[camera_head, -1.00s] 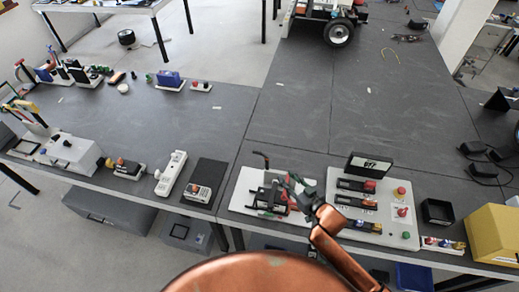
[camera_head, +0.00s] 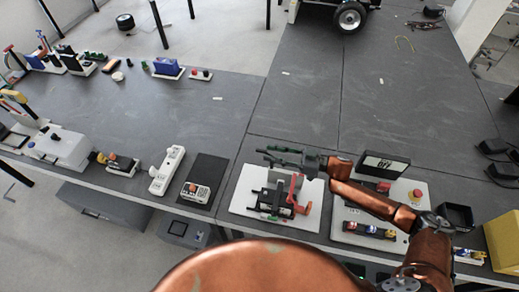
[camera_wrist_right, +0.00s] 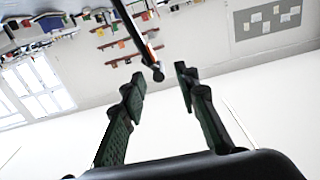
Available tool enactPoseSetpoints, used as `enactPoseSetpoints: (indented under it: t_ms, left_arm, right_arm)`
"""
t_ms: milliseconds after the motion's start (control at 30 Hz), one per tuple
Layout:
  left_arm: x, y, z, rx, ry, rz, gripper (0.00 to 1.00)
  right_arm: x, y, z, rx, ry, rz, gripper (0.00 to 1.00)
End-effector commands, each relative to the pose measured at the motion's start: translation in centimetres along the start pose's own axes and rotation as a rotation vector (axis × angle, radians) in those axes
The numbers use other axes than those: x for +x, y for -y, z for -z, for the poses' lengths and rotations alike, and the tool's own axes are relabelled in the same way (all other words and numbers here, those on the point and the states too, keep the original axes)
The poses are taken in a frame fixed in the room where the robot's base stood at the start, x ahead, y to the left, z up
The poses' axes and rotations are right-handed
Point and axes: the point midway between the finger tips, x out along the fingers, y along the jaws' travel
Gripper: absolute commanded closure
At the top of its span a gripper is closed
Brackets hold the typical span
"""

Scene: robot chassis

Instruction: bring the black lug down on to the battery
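A white board (camera_head: 240,211) near the front edge of the table bears a small dark battery assembly (camera_head: 270,201) with red parts. A red upright piece (camera_head: 296,183) stands at its right side. My right gripper (camera_head: 268,153) reaches in from the right, fingers pointing left, above the back of the board. In the right wrist view, the gripper (camera_wrist_right: 160,78) is open. A thin black bar (camera_wrist_right: 139,34) with a knobbed end, seemingly the black lug, reaches down towards the gap between the fingertips; contact cannot be told. In the head view the lug is not clear behind the gripper. My left gripper is out of view.
A second white board (camera_head: 390,243) with a red button and a black display (camera_head: 384,167) stand to the right, close under my right arm. A black mat (camera_head: 208,171) with a small device lies to the left. The grey table (camera_head: 300,105) behind is largely clear.

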Motion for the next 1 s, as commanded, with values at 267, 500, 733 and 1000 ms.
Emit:
enactPoseSetpoints:
  t_ms: [267,500,733,1000]
  left_arm:
    - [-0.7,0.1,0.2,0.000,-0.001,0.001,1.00]
    - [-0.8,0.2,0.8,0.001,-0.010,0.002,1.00]
    - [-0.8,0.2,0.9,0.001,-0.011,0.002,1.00]
    - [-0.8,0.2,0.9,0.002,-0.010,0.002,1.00]
  right_arm:
    - [4.0,-0.1,0.1,0.000,-0.001,-0.003,0.71]
    - [5.2,-0.1,0.0,-0.001,0.000,-0.001,0.71]
    - [5.2,0.0,0.0,-0.001,0.000,0.000,0.75]
    - [5.2,0.0,0.0,-0.001,0.000,0.000,0.93]
